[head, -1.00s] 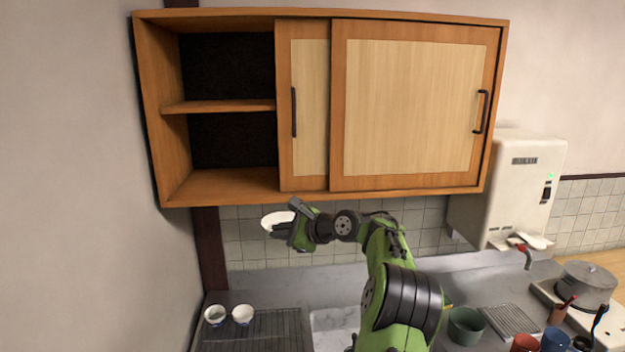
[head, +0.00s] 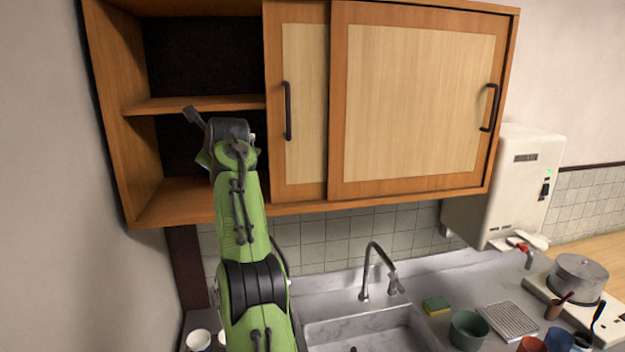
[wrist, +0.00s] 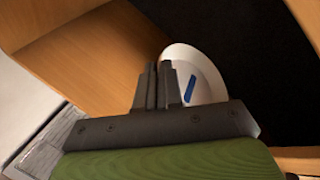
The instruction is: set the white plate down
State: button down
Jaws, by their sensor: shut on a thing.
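The white plate (wrist: 207,68) shows in the wrist view, with a blue mark on its face. My gripper (wrist: 160,72) is shut on the near edge of the plate. In the head view my wrist is at the open left part of the wooden wall cabinet (head: 155,206), in front of its lower compartment. My arm hides the fingers and most or all of the plate there. In the wrist view a bare wooden board (wrist: 95,55) of the cabinet lies to the left of the plate. I cannot tell whether the plate touches it.
The middle shelf (head: 190,104) is close to my wrist. The cabinet's sliding door (head: 300,110) stands just right of the opening. Below are the sink (head: 370,335) with its faucet (head: 370,265), and white bowls (head: 198,340) at the lower left.

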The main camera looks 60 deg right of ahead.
jog(key=shift+d+f, duration=0.15)
jog(key=shift+d, duration=0.15)
jog(key=shift+d+f, duration=0.15)
jog(key=shift+f, duration=0.15)
jog(key=shift+a+f, duration=0.2)
jog(key=shift+f, duration=0.3)
notch_tip(320, 180, down, 8)
jog(key=b, duration=0.4)
jog(key=shift+f, duration=0.15)
jog(key=c, duration=1.2)
grip_release()
jog(key=shift+c, duration=0.2)
jog(key=shift+s, duration=0.1)
jog(key=b+v, duration=0.3)
jog(key=v, duration=0.9)
